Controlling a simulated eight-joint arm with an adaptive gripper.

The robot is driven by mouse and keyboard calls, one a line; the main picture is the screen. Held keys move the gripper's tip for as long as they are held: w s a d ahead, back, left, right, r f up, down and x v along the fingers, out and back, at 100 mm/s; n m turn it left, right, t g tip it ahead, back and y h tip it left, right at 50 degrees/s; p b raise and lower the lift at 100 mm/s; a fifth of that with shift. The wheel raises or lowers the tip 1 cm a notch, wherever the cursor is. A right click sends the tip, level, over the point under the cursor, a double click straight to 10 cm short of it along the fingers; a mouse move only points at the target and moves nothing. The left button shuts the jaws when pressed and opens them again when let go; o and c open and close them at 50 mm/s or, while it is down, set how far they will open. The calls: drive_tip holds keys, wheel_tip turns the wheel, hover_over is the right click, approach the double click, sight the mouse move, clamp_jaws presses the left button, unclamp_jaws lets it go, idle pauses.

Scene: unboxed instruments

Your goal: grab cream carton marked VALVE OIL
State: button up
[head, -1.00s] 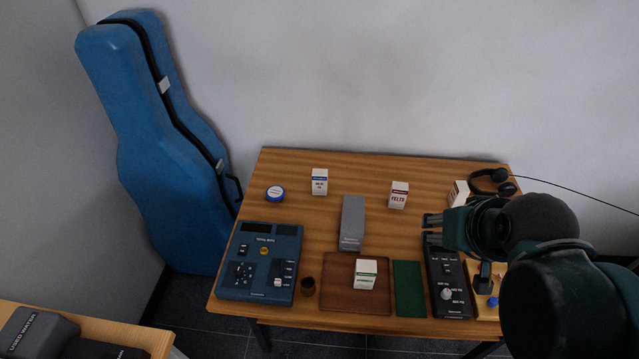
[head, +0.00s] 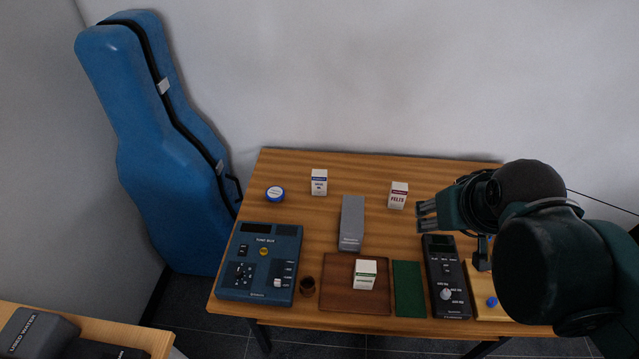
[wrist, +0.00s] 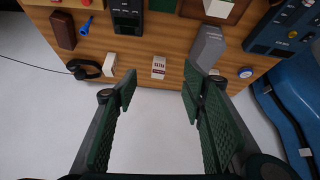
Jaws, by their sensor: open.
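Several cream cartons stand on the wooden table. One with a blue band and two-line blue print (head: 319,182) is at the back left; its print is too small to read surely. A red-banded carton marked FELTS (head: 398,195) is back centre-right and shows between my fingers in the wrist view (wrist: 159,67). A green-banded carton (head: 365,274) is at the front. Another carton (wrist: 110,64) by the headphones is hidden behind my arm in the head view. My gripper (head: 427,216) is open and empty, right of and nearer than the FELTS carton; it also shows in the wrist view (wrist: 160,90).
A grey box (head: 352,222) stands mid-table. A blue tin (head: 275,193) lies left. A blue tuner unit (head: 260,262), brown tray (head: 335,308), green cloth (head: 408,290) and black device (head: 447,290) line the front. Headphones (wrist: 85,68) lie near the back right.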

drive_tip(key=w+a+r+n+g, duration=0.2)
drive_tip(key=w+a+n, duration=0.3)
drive_tip(key=w, duration=0.7)
drive_tip(key=n+g+h+p, duration=0.2)
drive_tip(key=n+g+p, duration=0.15)
drive_tip(key=n, duration=0.85)
hover_over(322, 185)
drive_tip(key=w+b, duration=0.1)
drive_tip(key=w, duration=0.1)
drive_tip(key=shift+g, duration=0.45)
drive_tip(key=f, duration=2.3)
drive_tip(key=shift+a+f, duration=0.2)
drive_tip(key=shift+a, duration=0.1)
drive_tip(key=shift+w+a+f, duration=0.15)
drive_tip(key=shift+a+f, duration=0.25)
drive_tip(key=shift+f, duration=0.2)
drive_tip(key=shift+d+f, duration=0.2)
drive_tip(key=shift+f, duration=1.05)
drive_tip(key=shift+d+f+b, duration=0.2)
drive_tip(key=shift+f+b, duration=0.05)
drive_tip(key=shift+f, duration=1.05)
drive_tip(key=shift+d+f+b, duration=0.2)
drive_tip(key=shift+f, duration=1.1)
